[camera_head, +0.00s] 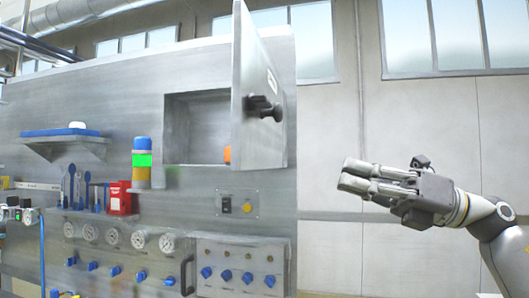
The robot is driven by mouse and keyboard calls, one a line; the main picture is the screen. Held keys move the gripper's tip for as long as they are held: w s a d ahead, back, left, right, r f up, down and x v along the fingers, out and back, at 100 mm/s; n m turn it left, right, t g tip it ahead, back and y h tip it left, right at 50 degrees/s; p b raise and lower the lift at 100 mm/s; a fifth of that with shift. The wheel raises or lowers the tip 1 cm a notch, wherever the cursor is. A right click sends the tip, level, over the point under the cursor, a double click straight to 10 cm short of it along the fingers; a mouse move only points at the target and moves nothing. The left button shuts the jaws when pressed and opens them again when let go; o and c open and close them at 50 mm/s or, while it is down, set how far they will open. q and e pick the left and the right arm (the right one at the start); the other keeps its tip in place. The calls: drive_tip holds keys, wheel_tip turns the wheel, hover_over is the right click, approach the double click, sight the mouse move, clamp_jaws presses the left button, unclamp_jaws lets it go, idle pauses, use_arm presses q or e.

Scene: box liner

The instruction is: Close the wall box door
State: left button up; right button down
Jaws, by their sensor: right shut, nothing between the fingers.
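The wall box (198,128) is a square recess in a grey metal panel. Its door (262,100) is hinged on the right side and stands wide open, swung out toward me. A dark knob handle (262,108) sits on the door's face. An orange thing (227,154) is partly visible inside the box behind the door edge. My right gripper (345,174) is shut and empty, to the right of the door and lower than its handle, apart from it, with fingers pointing left. My left gripper is not in view.
A signal light (142,161), a shelf (65,141) and a red holder (121,198) with tools nearby are left of the box. Below are gauges (139,240), blue valves (206,273) and a small switch plate (237,205). Free space lies between the door and my right gripper.

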sight(244, 142)
drive_tip(key=s+a+r+n+h, duration=0.1)
drive_tip(key=s+r+n+h, duration=0.35)
drive_tip(key=s, duration=0.75)
drive_tip(key=shift+n+y, duration=0.35)
drive_tip(key=w+a+p, duration=0.1)
drive_tip(key=a, duration=0.3)
drive_tip(key=w+a+p, duration=0.1)
drive_tip(key=a, duration=0.3)
drive_tip(key=w+a+p, duration=0.1)
drive_tip(key=a, duration=0.3)
drive_tip(key=shift+a+r, duration=0.15)
drive_tip(key=shift+r, duration=0.15)
drive_tip(key=shift+w+a+p, duration=0.15)
drive_tip(key=shift+a+p, duration=0.25)
drive_tip(key=shift+a, duration=0.25)
drive_tip(key=shift+f, duration=0.1)
drive_tip(key=shift+t, duration=0.4)
